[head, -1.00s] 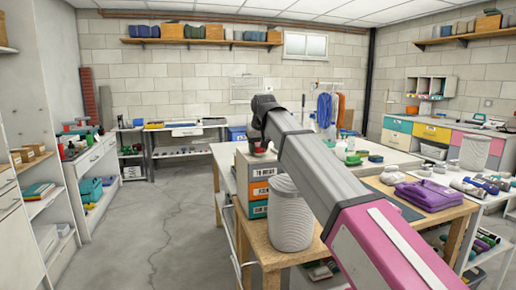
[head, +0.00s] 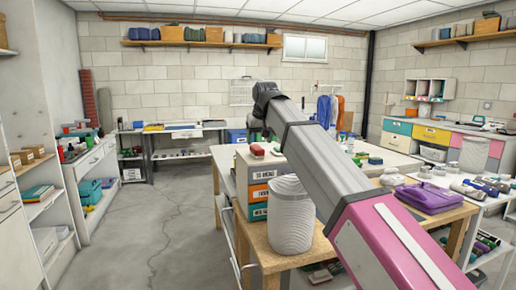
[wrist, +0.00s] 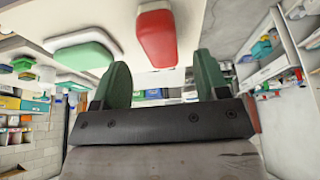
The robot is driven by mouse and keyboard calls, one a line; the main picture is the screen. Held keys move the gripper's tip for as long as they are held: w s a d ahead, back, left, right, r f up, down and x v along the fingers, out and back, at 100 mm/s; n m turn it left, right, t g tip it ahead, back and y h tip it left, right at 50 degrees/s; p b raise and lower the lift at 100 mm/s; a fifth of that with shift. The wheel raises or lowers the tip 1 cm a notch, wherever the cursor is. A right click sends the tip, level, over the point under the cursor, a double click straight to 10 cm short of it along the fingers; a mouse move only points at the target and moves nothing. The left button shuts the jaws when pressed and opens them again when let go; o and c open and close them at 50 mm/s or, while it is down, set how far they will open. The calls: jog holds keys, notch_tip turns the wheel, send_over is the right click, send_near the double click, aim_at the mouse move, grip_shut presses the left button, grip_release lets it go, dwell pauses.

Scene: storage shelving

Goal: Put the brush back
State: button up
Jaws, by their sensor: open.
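My gripper (wrist: 161,78) shows in the wrist view as two green fingers standing apart, with nothing held between them. Beyond the fingertips lies a red block-like item (wrist: 156,36) with a pale underside on a white surface. A green item with a white base (wrist: 82,52) lies to its left. In the head view a small red item (head: 257,150) sits on top of the drawer unit (head: 258,172), below the end of my arm. I cannot tell for sure which item is the brush. The fingers are hard to make out in the head view.
A ribbed white bin (head: 290,218) stands on the wooden bench in front of the drawer unit. A purple case (head: 430,197) lies on the bench at right. Shelving (head: 45,215) lines the left wall. The concrete floor (head: 160,235) at left centre is clear.

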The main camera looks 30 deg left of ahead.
jog(key=v, duration=0.7)
jog(key=shift+s+a+f, duration=0.1)
